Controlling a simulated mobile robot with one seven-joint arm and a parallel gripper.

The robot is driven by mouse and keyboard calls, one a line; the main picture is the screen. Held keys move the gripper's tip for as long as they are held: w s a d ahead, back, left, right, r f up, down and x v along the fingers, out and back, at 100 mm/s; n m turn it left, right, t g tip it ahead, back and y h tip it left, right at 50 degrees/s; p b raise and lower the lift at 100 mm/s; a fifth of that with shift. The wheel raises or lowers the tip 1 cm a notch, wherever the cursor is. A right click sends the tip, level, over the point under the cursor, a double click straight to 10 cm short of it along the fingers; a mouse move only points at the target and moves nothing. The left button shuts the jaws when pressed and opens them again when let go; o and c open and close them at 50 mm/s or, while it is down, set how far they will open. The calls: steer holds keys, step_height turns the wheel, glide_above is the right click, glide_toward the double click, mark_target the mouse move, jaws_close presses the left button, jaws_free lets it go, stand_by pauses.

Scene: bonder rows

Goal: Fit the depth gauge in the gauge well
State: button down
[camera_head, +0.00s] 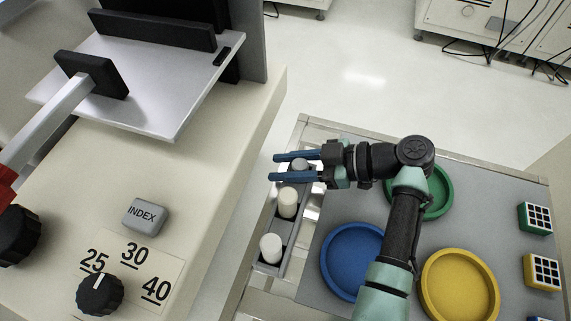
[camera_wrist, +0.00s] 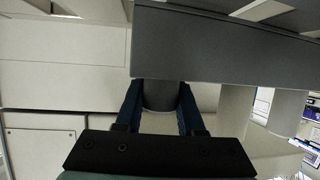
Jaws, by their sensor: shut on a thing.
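My gripper (camera_head: 276,168) is shut on a grey cylinder (camera_head: 300,164), probably the depth gauge, at the far end of a narrow grey rack (camera_head: 254,226). In the wrist view, my blue fingers (camera_wrist: 160,108) are on both sides of the grey cylinder (camera_wrist: 160,95), whose other end is hidden behind the rack's dark grey wall (camera_wrist: 225,45). Two white cylinders (camera_head: 288,203) (camera_head: 271,248) stand in the same rack, nearer the camera. I cannot pick out the gauge well with certainty.
A beige machine (camera_head: 215,165) on the left has a metal plate (camera_head: 150,85), an INDEX button (camera_head: 146,216) and a dial (camera_head: 100,294). Blue (camera_head: 327,262), green (camera_head: 446,190) and yellow (camera_head: 427,290) round trays lie on the grey table (camera_head: 500,225), with patterned cubes (camera_head: 536,218) at right.

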steer(key=shift+f, duration=0.1)
steer(key=c, duration=0.5)
jaws_free()
steer(key=shift+d+r, duration=0.3)
steer(key=p+v, duration=0.1)
steer(key=v, duration=1)
steer(key=shift+d, duration=0.15)
